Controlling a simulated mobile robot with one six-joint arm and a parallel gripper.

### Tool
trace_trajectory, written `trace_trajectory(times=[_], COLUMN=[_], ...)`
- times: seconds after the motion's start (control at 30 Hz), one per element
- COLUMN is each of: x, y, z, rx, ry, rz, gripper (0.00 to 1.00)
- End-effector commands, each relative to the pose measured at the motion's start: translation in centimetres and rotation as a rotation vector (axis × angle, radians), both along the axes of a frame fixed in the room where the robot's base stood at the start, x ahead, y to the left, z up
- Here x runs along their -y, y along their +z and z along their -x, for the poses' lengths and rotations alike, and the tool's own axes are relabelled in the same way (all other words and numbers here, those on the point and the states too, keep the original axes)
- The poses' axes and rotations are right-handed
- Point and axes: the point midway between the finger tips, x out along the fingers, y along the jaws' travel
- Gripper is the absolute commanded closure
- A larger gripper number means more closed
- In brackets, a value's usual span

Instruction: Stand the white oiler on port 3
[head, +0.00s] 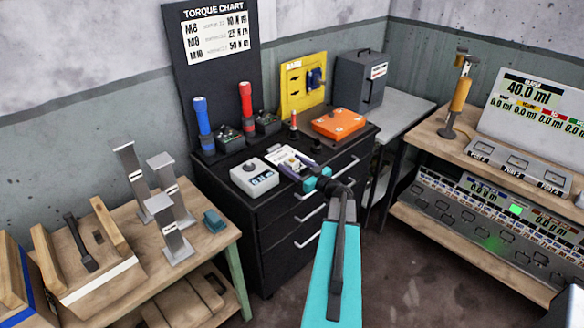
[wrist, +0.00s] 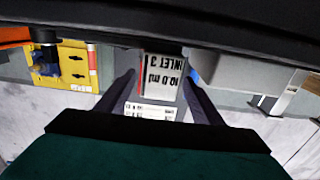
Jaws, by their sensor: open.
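My gripper (head: 297,165) is over the black cabinet top, its dark fingers apart around a white card (head: 283,156). In the wrist view the open fingers (wrist: 160,82) flank a card (wrist: 160,76) reading upside down "INLET 3" and "10.0 ml", with a second white label (wrist: 150,110) below it. I cannot tell whether the fingers touch the card. I cannot pick out a white oiler in either view. Port 3 (head: 514,163) is a plate at the front of the console on the right bench, between port 2 (head: 483,150) and port 4 (head: 546,176).
An amber oiler-like tool (head: 459,95) stands left of port 2. The cabinet top holds a white display box (head: 254,176), an orange case (head: 338,123) and blue (head: 202,115) and red (head: 246,104) handled tools. Grey stands (head: 174,242) are on the left bench.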

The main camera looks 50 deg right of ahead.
Motion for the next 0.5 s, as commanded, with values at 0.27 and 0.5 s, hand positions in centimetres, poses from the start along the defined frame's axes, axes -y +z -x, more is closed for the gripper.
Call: trace_trajectory(times=[0.27,0.5], x=[0.4,0.5], y=[0.3,0.1], z=[-2.8,-4.6], rx=[-0.001,0.000], ry=[0.002,0.000], rz=[-0.001,-0.001], gripper=[0.39,0.39])
